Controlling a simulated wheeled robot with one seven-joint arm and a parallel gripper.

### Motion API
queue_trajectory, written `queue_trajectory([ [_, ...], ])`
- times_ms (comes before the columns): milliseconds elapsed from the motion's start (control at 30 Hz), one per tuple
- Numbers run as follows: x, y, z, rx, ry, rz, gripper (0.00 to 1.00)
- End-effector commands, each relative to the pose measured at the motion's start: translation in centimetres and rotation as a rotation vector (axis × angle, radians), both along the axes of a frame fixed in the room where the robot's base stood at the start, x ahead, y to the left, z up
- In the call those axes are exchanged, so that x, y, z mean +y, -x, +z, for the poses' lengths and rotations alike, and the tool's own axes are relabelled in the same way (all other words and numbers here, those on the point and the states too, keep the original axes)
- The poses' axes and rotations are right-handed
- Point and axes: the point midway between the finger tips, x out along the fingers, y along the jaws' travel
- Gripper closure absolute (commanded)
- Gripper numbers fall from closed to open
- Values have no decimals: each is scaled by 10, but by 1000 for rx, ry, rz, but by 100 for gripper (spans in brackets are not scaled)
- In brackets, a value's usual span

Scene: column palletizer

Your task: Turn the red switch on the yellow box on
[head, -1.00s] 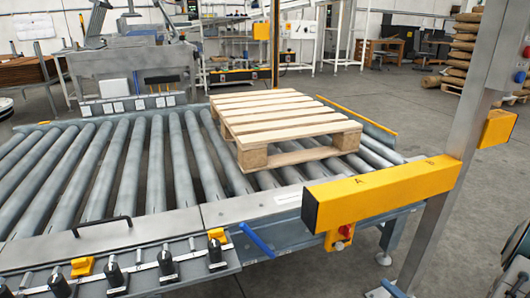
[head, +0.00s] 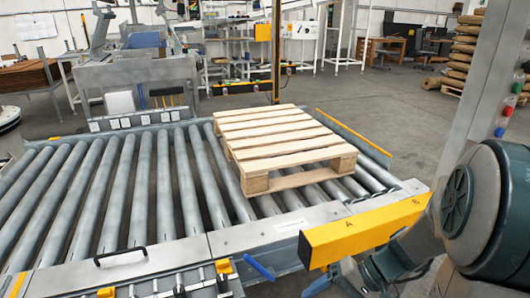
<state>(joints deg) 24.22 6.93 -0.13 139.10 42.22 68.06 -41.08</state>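The long yellow beam marked A (head: 365,232) sticks out at the front right corner of the roller conveyor. The small yellow box with the red switch, which hung under this beam a second ago, is now hidden behind my arm. I cannot see the switch or how it is set. My arm (head: 485,210) comes in from the right, and its grey parts reach left just under the beam. I cannot make out the gripper's fingers among these parts at the bottom edge, nor whether they touch anything.
A wooden pallet (head: 283,145) lies on the rollers (head: 130,190). A grey post (head: 478,110) with red, green and blue buttons stands at the right, close to my arm. A blue lever (head: 259,269) and a black handle (head: 121,255) are on the conveyor's front edge. Open floor lies behind the pallet.

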Motion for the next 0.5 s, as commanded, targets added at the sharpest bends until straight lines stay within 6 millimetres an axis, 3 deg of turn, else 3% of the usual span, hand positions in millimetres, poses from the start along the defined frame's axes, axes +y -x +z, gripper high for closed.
queue_trajectory([
  [33,4,8,31,-7,77,41,29],
  [233,0,29,94,-65,385,121,29],
  [500,-13,35,181,-273,709,115,29],
])
